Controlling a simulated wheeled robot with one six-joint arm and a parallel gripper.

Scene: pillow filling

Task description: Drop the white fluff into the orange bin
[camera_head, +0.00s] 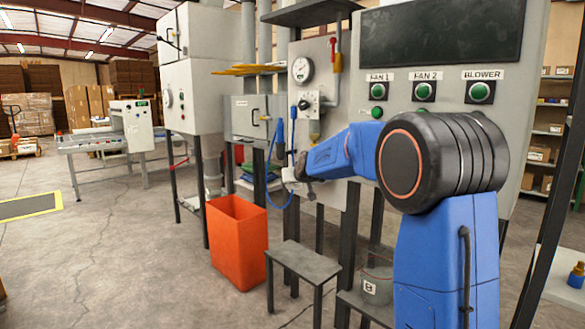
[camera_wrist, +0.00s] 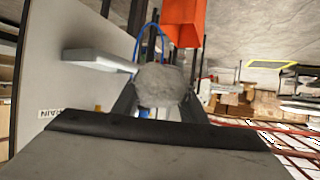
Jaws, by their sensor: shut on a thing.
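The orange bin (camera_head: 240,250) stands on the concrete floor in the head view, upright, its open top facing up. It also shows at the top of the wrist view (camera_wrist: 184,22). My gripper (camera_head: 300,178) is small in the head view, above and to the right of the bin, in front of the machine panel. In the wrist view my gripper (camera_wrist: 158,108) is shut on a rounded clump of fluff (camera_wrist: 163,85), which looks greyish white there. The clump hides much of the fingertips. The inside of the bin is mostly hidden.
A grey stool (camera_head: 303,262) stands right of the bin, with a grey bucket (camera_head: 377,287) farther right. The control panel (camera_head: 430,100) with green buttons and a blue hose (camera_head: 271,165) are close to my arm. Open floor (camera_head: 120,250) lies left of the bin.

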